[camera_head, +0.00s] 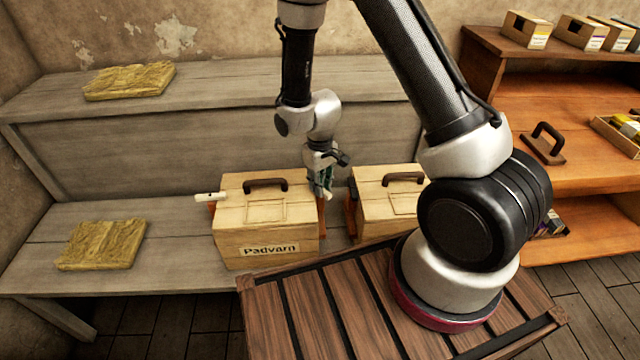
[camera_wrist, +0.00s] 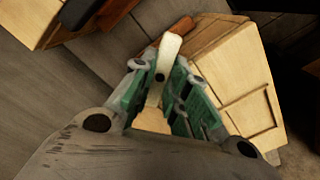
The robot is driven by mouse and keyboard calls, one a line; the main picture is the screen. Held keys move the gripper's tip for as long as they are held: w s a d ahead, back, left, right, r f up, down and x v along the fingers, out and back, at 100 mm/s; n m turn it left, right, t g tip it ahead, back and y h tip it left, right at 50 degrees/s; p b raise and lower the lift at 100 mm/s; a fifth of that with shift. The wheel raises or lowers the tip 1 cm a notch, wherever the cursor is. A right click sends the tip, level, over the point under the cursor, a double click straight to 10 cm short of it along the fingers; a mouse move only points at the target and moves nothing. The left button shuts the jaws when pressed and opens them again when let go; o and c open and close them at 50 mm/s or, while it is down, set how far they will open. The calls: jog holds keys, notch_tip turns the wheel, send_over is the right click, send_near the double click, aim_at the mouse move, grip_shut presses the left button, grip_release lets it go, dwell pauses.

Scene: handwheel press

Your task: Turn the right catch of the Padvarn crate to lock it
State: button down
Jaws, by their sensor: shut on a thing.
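The Padvarn crate (camera_head: 262,243) is a pale wooden box with a dark top handle and its name on the front. It stands on the lower grey shelf. Its left catch (camera_head: 207,197), a cream lever, sticks out to the left. My gripper (camera_head: 322,188) is low at the crate's right side and largely hides the right catch in the head view. In the wrist view, the cream lever of the right catch (camera_wrist: 169,50) lies between the green fingers of my gripper (camera_wrist: 158,104), which are shut on it. An orange-brown part (camera_wrist: 180,26) shows by the lever. The crate's side (camera_wrist: 237,75) is to the right.
A second wooden crate (camera_head: 385,210) stands close on the right, leaving a narrow gap where my gripper is. Yellowish slabs lie on the upper shelf (camera_head: 130,81) and lower shelf (camera_head: 101,245). A slatted wooden surface (camera_head: 310,300) is in front. An orange shelf unit (camera_head: 555,90) holds boxes at right.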

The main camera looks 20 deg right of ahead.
jog(key=n, duration=0.5)
jog(key=shift+n, duration=0.3)
jog(key=n, duration=0.5)
jog(key=shift+n, duration=0.4)
jog(key=c, duration=1.4)
grip_release()
notch_tip(320, 180, up, 12)
